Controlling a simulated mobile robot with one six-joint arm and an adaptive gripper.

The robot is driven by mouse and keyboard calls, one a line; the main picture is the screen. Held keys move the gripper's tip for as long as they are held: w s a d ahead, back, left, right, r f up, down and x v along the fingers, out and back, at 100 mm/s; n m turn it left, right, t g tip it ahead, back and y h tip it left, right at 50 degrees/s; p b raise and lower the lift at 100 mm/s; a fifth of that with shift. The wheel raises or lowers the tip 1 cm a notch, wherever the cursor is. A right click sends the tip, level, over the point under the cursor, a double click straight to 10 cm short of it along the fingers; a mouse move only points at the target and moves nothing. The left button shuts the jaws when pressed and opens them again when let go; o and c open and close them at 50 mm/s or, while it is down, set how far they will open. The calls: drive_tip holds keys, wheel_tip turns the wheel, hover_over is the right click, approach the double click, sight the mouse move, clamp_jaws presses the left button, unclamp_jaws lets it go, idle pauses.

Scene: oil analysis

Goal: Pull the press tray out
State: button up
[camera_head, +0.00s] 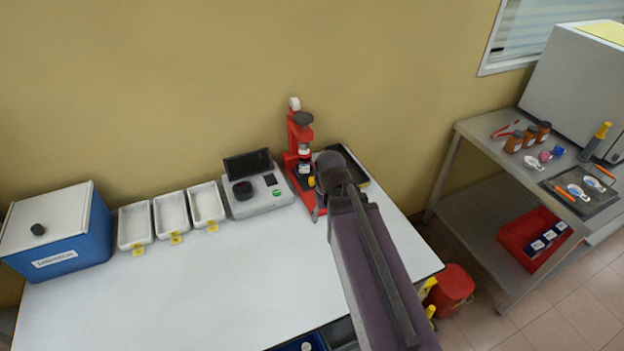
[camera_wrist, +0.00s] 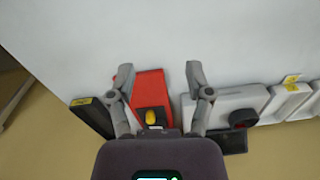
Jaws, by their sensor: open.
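The red press (camera_head: 300,138) stands at the back of the white table, partly hidden by my arm. In the wrist view its red base (camera_wrist: 150,83) lies between my gripper fingers. A yellow knob (camera_wrist: 151,118) sits on a dark part of the press, just in front of my gripper's body; it also shows in the head view (camera_head: 311,181). I cannot clearly tell the press tray from the other dark parts. My gripper (camera_wrist: 160,74) is open and empty, its fingers spread on either side of the red base. In the head view it is mostly hidden behind my arm.
A grey instrument (camera_head: 262,204) stands close left of the press, with white trays (camera_head: 168,214) and a blue box (camera_head: 75,250) further left. A dark tray (camera_wrist: 92,117) lies close on the press's other side. The table front (camera_head: 180,300) is clear.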

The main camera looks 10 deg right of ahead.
sight(312, 179)
drive_tip(key=w+d+r+n+t+y+p, duration=0.1)
drive_tip(key=w+d+n, duration=0.2)
drive_tip(key=w, duration=0.7)
drive_tip(key=w+d+r+n+t+y+p, duration=0.1)
drive_tip(key=w+d+r+n+y, duration=0.1)
drive_tip(key=w+n, duration=0.4)
drive_tip(key=w+d, duration=0.1)
drive_tip(key=w, duration=0.4)
drive_tip(key=shift+r+t, duration=0.25)
drive_tip(key=shift+t, duration=0.05)
drive_tip(key=shift+a+f, duration=0.1)
drive_tip(key=shift+f, duration=0.05)
drive_tip(key=b+x, duration=1.2)
drive_tip(key=x, duration=0.1)
drive_tip(key=shift+a+f+b, duration=0.15)
drive_tip(key=shift+f+b, duration=0.05)
drive_tip(key=shift+b, duration=0.2)
drive_tip(key=shift+s, duration=0.1)
clamp_jaws()
